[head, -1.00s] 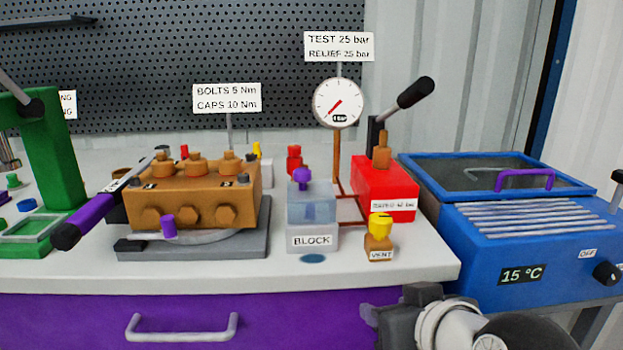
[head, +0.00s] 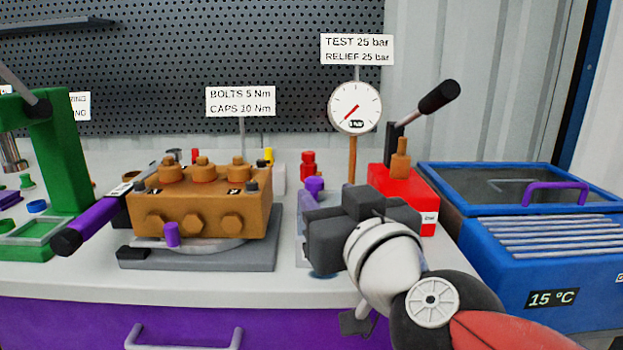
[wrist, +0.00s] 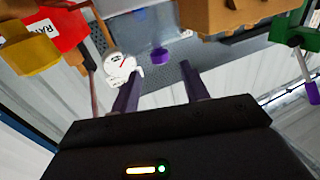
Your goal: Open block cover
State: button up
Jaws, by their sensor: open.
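The block (head: 303,258) stands on the bench right of the brown pump. Its clear cover (head: 304,215) has a purple knob (head: 314,184) on top; the cover looks closed. In the head view my gripper (head: 335,222) is in front of the block and hides most of it, including its label. In the wrist view the clear cover (wrist: 147,20) is ahead, with its purple knob (wrist: 159,55) in line with the gap between the fingers of my gripper (wrist: 159,69). The fingers are apart and hold nothing. Whether they touch the knob is unclear.
The brown pump (head: 200,208) stands close to the left. The red pump unit (head: 400,190) with a lever and the gauge (head: 355,107) are behind and right. The yellow vent cap (wrist: 32,55) shows in the wrist view. The blue bath (head: 520,235) is far right.

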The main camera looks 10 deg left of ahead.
aim_at(318, 185)
jog(key=b+x, duration=0.1)
jog(key=x, duration=0.5)
jog(key=shift+w+a, duration=0.2)
jog(key=shift+w, duration=0.05)
jog(key=shift+c, duration=0.5)
grip_shut()
